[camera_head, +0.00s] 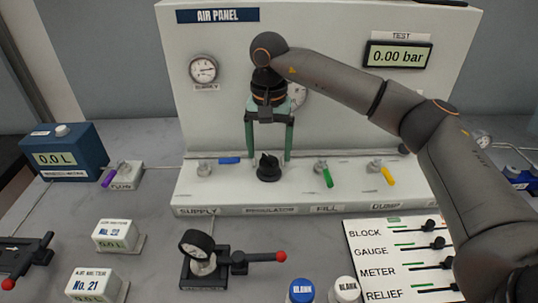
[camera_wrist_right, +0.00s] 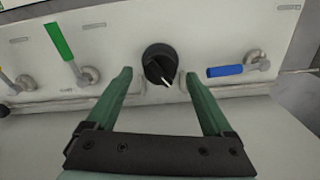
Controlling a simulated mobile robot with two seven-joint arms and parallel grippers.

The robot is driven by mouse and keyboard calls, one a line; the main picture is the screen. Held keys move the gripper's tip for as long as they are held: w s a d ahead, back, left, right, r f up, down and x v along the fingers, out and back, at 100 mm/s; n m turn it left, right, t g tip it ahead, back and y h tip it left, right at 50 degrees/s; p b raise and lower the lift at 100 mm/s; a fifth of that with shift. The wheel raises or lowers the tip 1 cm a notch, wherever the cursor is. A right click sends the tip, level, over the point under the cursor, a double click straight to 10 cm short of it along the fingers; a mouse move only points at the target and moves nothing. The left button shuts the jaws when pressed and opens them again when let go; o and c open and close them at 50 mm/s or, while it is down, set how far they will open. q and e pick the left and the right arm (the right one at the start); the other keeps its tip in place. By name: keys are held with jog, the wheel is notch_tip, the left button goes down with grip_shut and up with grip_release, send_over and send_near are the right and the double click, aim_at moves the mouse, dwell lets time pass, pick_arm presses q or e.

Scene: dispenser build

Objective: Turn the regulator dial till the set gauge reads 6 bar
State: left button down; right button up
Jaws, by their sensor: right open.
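The regulator dial (camera_head: 268,167) is a black knob on the panel's ledge, above the REGULATOR label. It also shows in the right wrist view (camera_wrist_right: 157,62), with a white pointer mark aimed to the lower right there. My right gripper (camera_head: 268,154) is open above the dial, its green fingers pointing down on either side of it. In the wrist view the fingertips (camera_wrist_right: 159,76) flank the knob with a gap on each side. A gauge (camera_head: 299,95) behind my right wrist is mostly hidden, so its reading cannot be told. My left gripper is out of view.
A blue-handled supply valve (camera_head: 229,160) and a green-handled fill valve (camera_head: 327,177) flank the dial. A yellow-handled dump valve (camera_head: 388,175) is further right. The supply gauge (camera_head: 203,69) and test display (camera_head: 398,56), reading 0.00 bar, are above.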

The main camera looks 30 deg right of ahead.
jog(key=shift+f, duration=1.1)
grip_shut()
